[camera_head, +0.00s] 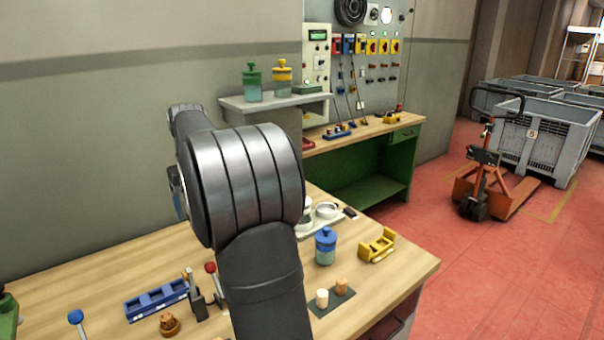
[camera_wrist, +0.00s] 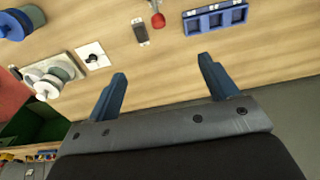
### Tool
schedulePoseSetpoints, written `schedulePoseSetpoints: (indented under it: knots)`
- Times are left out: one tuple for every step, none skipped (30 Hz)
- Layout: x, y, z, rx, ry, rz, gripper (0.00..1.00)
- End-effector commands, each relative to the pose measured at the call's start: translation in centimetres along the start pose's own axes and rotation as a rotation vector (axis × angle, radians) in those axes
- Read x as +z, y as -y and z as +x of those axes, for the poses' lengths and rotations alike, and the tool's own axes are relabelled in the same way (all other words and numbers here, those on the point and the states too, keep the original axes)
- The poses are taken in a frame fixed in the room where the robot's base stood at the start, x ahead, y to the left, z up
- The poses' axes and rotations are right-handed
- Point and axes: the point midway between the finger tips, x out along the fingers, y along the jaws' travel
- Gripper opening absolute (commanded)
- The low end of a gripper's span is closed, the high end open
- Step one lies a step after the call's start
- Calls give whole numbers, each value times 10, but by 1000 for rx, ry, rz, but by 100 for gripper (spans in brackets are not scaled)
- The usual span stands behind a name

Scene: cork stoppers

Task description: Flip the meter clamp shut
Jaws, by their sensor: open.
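In the wrist view the red knob (camera_wrist: 157,20) shows at the top, beyond my fingers. A second lever, with a blue ball knob (camera_head: 76,318), stands at the lower left. I cannot tell for sure which of these belongs to the meter clamp. My gripper (camera_wrist: 161,66) is open and empty, its two blue fingers wide apart above the bench.
A blue jar (camera_head: 325,246), a yellow rack (camera_head: 377,246) and a dark mat (camera_head: 322,307) with two stoppers stand to the right. Bare wood lies between my fingers.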

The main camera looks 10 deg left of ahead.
Motion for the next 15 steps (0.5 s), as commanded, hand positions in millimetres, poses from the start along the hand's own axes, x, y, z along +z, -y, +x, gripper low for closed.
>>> schedulePoseSetpoints:
  knots:
    - [0,0,0,0,0,0,69]
    - [0,0,0,0,0,0,63]
    - [0,0,1,-2,1,3,55]
    - [0,-1,3,-6,3,8,49]
    - [0,-2,5,-13,5,17,43]
    - [1,-4,10,-28,9,36,35]
    - [1,-6,15,-45,14,57,29]
    - [2,-9,21,-64,19,83,23]
    - [2,-13,30,-98,28,127,16]
    - [3,-16,39,-128,36,167,10]
    - [4,-21,48,-161,45,213,4]
    - [5,-26,61,-212,57,282,0]
    - [6,-31,71,-252,67,338,0]
    - [8,-36,80,-293,77,398,0]
    - [9,-43,93,-350,92,481,0]
